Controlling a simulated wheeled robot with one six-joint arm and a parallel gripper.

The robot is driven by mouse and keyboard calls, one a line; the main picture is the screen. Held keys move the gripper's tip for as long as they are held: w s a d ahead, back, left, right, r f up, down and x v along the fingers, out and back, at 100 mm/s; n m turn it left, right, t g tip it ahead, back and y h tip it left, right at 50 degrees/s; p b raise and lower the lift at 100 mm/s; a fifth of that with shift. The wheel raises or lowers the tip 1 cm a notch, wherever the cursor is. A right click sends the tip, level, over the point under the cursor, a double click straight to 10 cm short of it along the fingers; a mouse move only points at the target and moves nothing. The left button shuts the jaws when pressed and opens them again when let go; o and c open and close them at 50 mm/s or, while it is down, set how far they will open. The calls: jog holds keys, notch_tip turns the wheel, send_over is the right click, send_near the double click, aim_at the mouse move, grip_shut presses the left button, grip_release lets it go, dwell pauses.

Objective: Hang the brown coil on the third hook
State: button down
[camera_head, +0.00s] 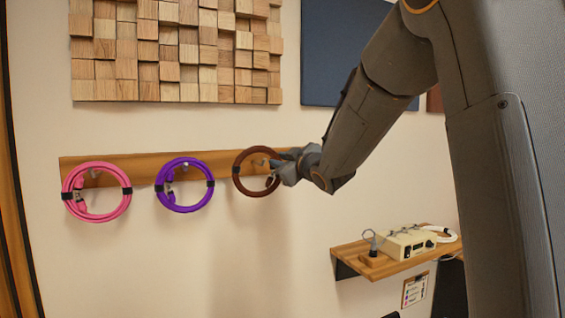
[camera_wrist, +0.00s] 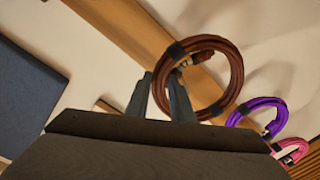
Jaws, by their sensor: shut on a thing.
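The brown coil (camera_head: 237,176) is at the wooden hook rail (camera_head: 140,168), right of the other coils. My gripper (camera_head: 276,174) is shut on its right side; the fingers also show at the coil's near edge in the wrist view (camera_wrist: 166,98). The brown coil (camera_wrist: 238,75) is in front of the rail there, with a metal hook end visible inside its ring. I cannot tell whether the coil rests on that hook. A pink coil (camera_head: 68,205) hangs at the far left hook and a purple coil (camera_head: 163,198) on the hook beside it.
A small wooden shelf (camera_head: 345,252) at lower right holds a cream box (camera_head: 400,246), a small stand with a hook and a white coil (camera_head: 447,236). A wood-block panel (camera_head: 175,50) is above the rail. The wall below the rail is clear.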

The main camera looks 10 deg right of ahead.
jog(key=shift+w+a, duration=0.15)
jog(key=shift+w, duration=0.55)
jog(key=shift+w+a+f+b, duration=0.1)
jog(key=shift+w+f+b, duration=0.2)
jog(key=shift+f+b, duration=0.25)
jog(key=shift+w+f+b, duration=0.25)
jog(key=shift+f+b, duration=0.3)
jog(key=c, duration=1.5)
grip_release()
jog(key=shift+o, duration=0.2)
jog(key=shift+f, duration=0.15)
